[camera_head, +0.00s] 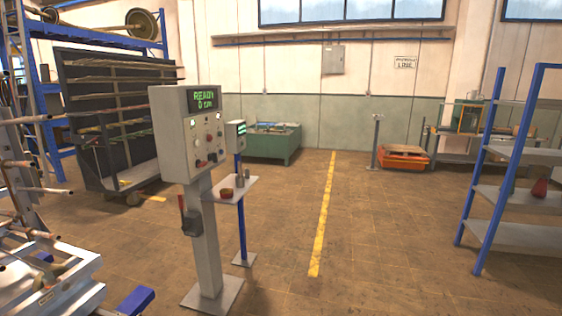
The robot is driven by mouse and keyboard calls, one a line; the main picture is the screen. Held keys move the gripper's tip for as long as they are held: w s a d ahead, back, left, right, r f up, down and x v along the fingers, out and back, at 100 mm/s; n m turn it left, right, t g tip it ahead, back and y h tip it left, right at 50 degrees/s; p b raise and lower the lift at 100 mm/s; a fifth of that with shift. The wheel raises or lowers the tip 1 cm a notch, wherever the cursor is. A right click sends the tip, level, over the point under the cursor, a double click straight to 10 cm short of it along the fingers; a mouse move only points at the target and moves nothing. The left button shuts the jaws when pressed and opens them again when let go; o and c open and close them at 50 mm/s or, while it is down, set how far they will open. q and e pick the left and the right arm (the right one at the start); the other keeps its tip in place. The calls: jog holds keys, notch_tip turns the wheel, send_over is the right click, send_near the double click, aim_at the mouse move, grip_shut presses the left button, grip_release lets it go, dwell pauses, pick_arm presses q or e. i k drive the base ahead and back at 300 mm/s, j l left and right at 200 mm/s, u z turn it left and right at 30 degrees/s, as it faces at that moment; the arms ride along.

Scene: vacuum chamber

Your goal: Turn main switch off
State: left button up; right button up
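A grey control box (190,131) stands on a post at the left of centre. Its green display reads "READY" and "0" with a unit too small to read surely. Its front carries several small knobs, buttons and lamps, some red and some white. A dark box with a red-tipped lever (185,212) is fixed to the side of the post (207,240). No label shows which of these controls is the main switch, and its position cannot be read. Neither of my grippers shows in the head view.
A small shelf (225,190) with small items sits on a blue post behind the control box. Metal framework (45,285) fills the lower left. A blue rack (500,170) stands at the right. The brown floor (390,240) right of the post is clear, crossed by a yellow line.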

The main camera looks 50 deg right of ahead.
aim_at(198, 164)
jog(key=z, duration=0.95)
